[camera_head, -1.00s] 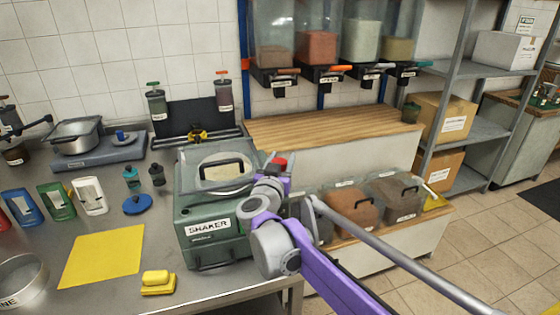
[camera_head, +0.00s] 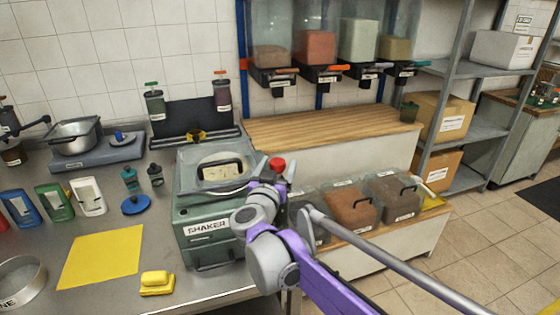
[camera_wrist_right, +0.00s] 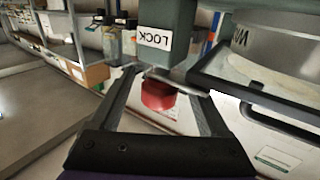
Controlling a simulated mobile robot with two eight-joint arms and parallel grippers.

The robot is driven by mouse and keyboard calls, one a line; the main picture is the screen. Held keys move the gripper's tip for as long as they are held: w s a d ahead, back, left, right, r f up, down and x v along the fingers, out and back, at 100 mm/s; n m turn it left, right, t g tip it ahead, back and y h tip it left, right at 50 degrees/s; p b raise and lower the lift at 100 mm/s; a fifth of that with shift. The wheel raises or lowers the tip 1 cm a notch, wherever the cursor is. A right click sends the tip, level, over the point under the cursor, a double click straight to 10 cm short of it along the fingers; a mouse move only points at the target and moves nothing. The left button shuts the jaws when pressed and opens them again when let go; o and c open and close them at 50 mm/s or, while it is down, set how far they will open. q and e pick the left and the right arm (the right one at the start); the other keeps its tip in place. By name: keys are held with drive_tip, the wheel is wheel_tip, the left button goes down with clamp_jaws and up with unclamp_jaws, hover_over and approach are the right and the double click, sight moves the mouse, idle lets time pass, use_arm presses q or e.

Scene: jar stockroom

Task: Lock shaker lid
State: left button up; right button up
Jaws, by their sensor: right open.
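The green shaker (camera_head: 207,250) stands at the bench's right end, with a "SHAKER" label on its front. Its clear lid (camera_head: 187,180), with a black handle, lies down over the top. A red knob (camera_head: 277,163) is at the lid's right side. In the right wrist view, the red knob (camera_wrist_right: 158,95) sits by a grey-green block (camera_wrist_right: 168,20) with an upside-down "LOCK" label. My right gripper (camera_wrist_right: 165,95) is open, with one finger on each side of the knob; whether they touch it I cannot tell. In the head view my right gripper (camera_head: 280,180) partly hides the lid's right edge.
A yellow mat (camera_head: 100,257) and a yellow sponge (camera_head: 156,280) lie on the bench in front. Lidded bins (camera_head: 350,207) stand right of the shaker, beneath my right arm. A wooden counter (camera_head: 330,130) with dispensers (camera_head: 315,45) is behind.

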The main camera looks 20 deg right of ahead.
use_arm(q)
drive_tip(key=shift+r, duration=0.3)
use_arm(e)
drive_tip(key=v, duration=0.8)
drive_tip(key=shift+s, duration=0.15)
drive_tip(key=shift+a+r, duration=0.1)
drive_tip(key=s+a+f+n+g+y, duration=0.1)
drive_tip(key=s+a+f+n+y, duration=0.25)
drive_tip(key=s+f+y, duration=0.2)
drive_tip(key=s+a+f+n+g+y, duration=0.1)
drive_tip(key=s+a+f+n+y, duration=0.1)
drive_tip(key=s+f+n+y, duration=0.4)
drive_tip(key=s+d+f+m+g+h, duration=0.15)
drive_tip(key=s+d+f+g, duration=0.25)
drive_tip(key=s+f, duration=0.45)
drive_tip(key=s+d+f+m+g+h, duration=0.1)
drive_tip(key=s+d+f+m+g, duration=0.1)
drive_tip(key=s+d+f+g, duration=0.5)
use_arm(q)
wheel_tip(320, 180, up, 14)
drive_tip(key=w+p, duration=0.2)
drive_tip(key=p, duration=1.1)
drive_tip(key=shift+f+t, duration=0.15)
drive_tip(key=shift+t, duration=0.15)
use_arm(e)
wheel_tip(320, 180, up, 12)
drive_tip(key=s+a+t, duration=0.1)
drive_tip(key=a+t, duration=0.1)
drive_tip(key=shift+t, duration=0.3)
